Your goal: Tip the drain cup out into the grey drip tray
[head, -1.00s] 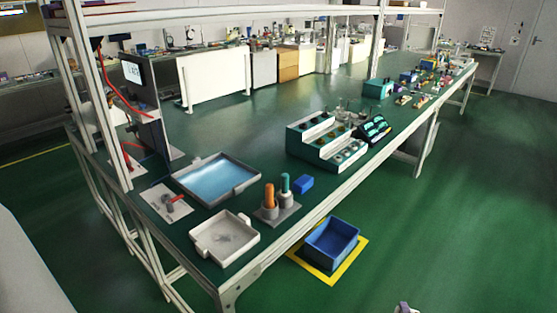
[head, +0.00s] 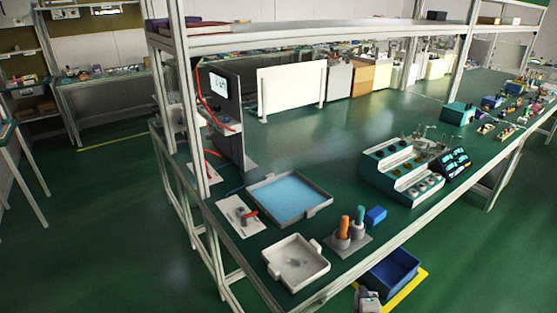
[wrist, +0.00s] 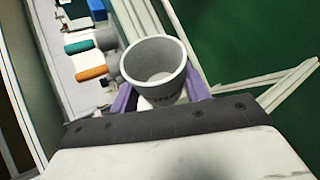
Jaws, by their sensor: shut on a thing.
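The drain cup (wrist: 154,66), a grey tapered cup, is between the purple fingers of my gripper (wrist: 160,94), which is shut on it. I look into its open mouth in the wrist view; the inside looks plain grey and I cannot tell if it holds liquid. In the head view, only a small part of my arm's end (head: 368,300) shows at the bottom edge, right of the bench's front edge. The grey drip tray (head: 318,275), shallow and pale with a darker patch on its floor, sits at the bench's near corner, left of my gripper.
A larger grey tray with a blue surface (head: 290,190) lies behind. A stand with orange (head: 344,222) and teal handles and a blue block (head: 376,215) are to its right. A stepped rack (head: 385,175) stands further along. A blue bin (head: 395,270) is on the floor.

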